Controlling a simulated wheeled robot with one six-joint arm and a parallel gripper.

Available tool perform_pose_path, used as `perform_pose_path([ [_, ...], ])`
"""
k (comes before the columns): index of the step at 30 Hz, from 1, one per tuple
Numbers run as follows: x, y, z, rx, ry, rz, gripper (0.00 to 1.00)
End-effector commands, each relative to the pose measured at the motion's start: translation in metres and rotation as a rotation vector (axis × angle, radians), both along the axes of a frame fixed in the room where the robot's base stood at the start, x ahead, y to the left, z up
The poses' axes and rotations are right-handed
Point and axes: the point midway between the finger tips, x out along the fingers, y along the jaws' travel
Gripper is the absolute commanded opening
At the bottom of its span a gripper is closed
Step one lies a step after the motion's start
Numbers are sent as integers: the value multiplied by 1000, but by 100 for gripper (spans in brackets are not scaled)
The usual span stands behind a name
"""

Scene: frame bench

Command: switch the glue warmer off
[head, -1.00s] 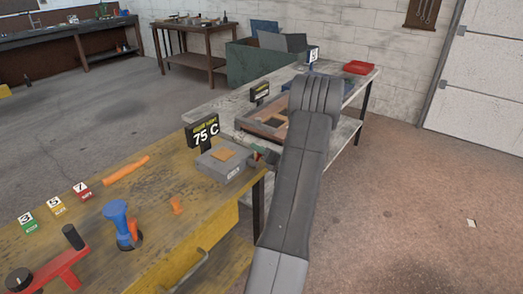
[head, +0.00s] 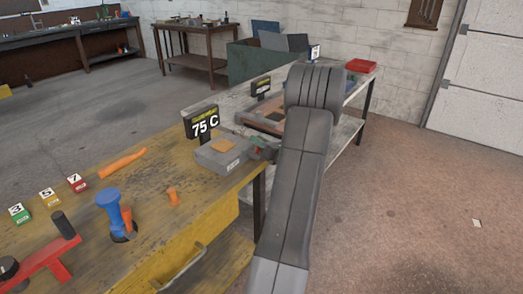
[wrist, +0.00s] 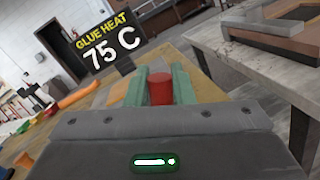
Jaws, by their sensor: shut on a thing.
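The glue warmer (head: 222,157) is a grey box with an orange patch on top, at the right end of the yellow bench in the head view. Its black sign (head: 202,122) reads 75 C; in the wrist view the sign (wrist: 103,45) reads GLUE HEAT 75 C. My gripper (head: 260,150) is at the box's right end, partly hidden by my arm. In the wrist view its green fingers (wrist: 160,86) are shut on a red cylindrical knob (wrist: 160,90). The knob's base and the warmer's body are hidden there behind my gripper.
The yellow bench (head: 150,195) carries an orange tool (head: 122,163), a blue post (head: 112,210), a small orange peg (head: 172,196), a red clamp (head: 50,265) and numbered blocks (head: 48,197). A grey table (head: 345,130) with a wooden frame (head: 262,117) stands behind.

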Motion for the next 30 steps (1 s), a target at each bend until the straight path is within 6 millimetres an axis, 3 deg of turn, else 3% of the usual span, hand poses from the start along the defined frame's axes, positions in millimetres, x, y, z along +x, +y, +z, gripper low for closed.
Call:
perform_pose_path([
  [1, -2, 1, -7, -27, -41, -1, 0],
  [30, -43, 31, -9, -540, -745, 0, 0],
])
